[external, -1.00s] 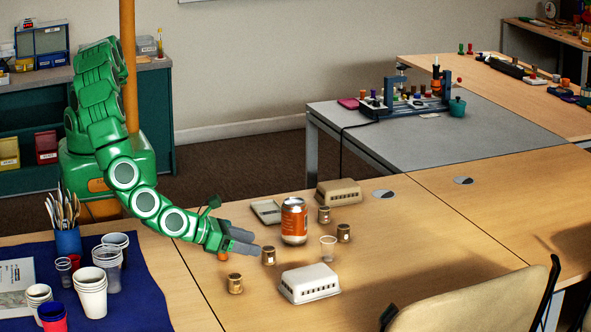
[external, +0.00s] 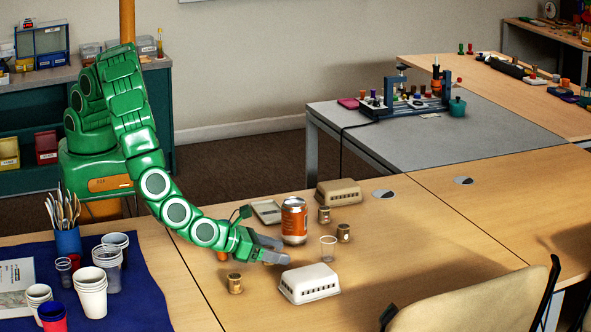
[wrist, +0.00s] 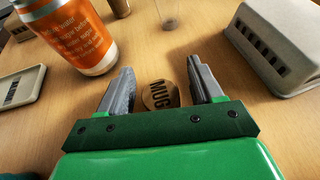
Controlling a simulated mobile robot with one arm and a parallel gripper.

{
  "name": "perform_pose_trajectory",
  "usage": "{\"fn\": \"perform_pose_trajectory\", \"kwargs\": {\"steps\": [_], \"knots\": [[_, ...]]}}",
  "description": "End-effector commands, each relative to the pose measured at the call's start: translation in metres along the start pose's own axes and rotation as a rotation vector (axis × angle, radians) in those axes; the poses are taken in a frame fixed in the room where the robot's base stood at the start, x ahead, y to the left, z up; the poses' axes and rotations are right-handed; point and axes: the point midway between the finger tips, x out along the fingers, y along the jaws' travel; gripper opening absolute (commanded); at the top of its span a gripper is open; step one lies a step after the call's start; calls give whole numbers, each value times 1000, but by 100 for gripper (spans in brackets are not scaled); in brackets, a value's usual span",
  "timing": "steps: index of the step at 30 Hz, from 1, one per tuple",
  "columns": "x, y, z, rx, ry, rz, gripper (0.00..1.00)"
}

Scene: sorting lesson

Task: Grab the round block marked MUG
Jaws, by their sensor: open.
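The round block marked MUG (wrist: 157,95) is a small light-brown block with dark letters on its top. In the wrist view it lies between the two grey fingers of my gripper (wrist: 161,68), nearer the palm than the tips. A narrow gap shows on each side of it. In the external view my gripper (external: 283,250) is low over the table, and the block is hidden behind it. The gripper is open.
An orange can (external: 294,221) stands just behind my gripper, and a clear cup (external: 328,248) is beyond the tips. A pale slotted box (external: 309,283) sits in front. Other round blocks stand at front left (external: 234,284) and behind (external: 343,233).

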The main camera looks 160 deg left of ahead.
Motion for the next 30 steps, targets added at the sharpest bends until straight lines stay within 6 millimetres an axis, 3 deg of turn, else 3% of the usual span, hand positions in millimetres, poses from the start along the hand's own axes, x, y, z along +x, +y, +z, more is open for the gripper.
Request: {"fn": "perform_pose_trajectory", "kwargs": {"steps": [6,16,30], "knots": [[0,0,0,0,0,-1,62],[0,0,0,0,0,-1,12],[-3,-1,7,-1,-1,-1,10]]}}
